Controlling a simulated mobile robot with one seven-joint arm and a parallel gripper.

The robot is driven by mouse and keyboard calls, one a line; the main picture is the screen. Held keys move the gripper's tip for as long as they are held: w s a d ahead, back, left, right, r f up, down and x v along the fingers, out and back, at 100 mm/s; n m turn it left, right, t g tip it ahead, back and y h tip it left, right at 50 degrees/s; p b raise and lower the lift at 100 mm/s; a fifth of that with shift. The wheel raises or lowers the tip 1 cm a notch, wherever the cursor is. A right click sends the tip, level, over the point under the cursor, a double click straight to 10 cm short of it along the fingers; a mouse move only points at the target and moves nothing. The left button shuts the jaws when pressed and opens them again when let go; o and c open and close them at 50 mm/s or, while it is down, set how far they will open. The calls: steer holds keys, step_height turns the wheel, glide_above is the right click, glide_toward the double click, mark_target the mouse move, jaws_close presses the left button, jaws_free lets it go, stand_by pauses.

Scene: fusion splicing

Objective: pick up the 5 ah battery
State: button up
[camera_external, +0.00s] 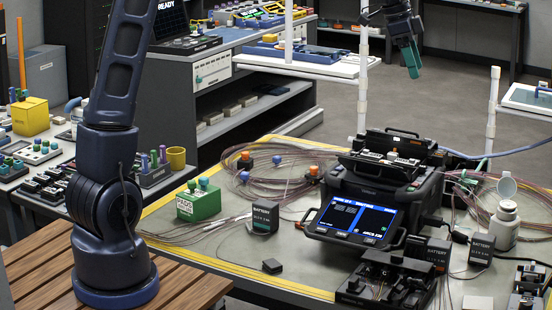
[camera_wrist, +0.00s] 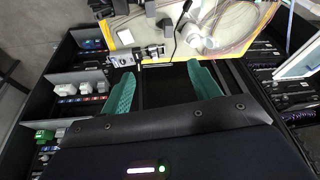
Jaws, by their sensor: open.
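Three dark blocks labelled BATTERY stand on the grey work table in the external view. One battery (camera_external: 265,218) is left of the splicer, one battery (camera_external: 437,254) is at its right front, and another battery (camera_external: 481,250) is further right, by a white bottle. The small print is too fine to tell which is the 5 Ah one. My gripper (camera_external: 412,60) is raised at the top, far from all of them. In the wrist view my gripper (camera_wrist: 163,84) has its teal fingers wide apart with nothing between them.
The fusion splicer (camera_external: 355,215) with its lit screen stands mid-table. A black device (camera_external: 385,280) is in front of it. A green box (camera_external: 198,204), coiled fibres (camera_external: 270,175) and the white bottle (camera_external: 504,226) are around it. White posts (camera_external: 363,95) rise behind the table.

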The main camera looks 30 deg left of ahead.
steer(key=d+f+m, duration=0.1)
steer(key=d, duration=0.5)
glide_toward(440, 256)
steer(key=w+a, duration=0.2)
steer(key=shift+m+g+h, duration=0.3)
steer(key=shift+g+h, duration=0.1)
steer(key=shift+h, duration=0.1)
steer(key=shift+w+x, duration=0.15)
steer(key=shift+x, duration=2.8)
steer(key=shift+w+x, duration=0.15)
steer(key=shift+x, duration=2.8)
steer(key=shift+c, duration=0.2)
steer(key=shift+r, duration=0.1)
steer(key=c, duration=1.2)
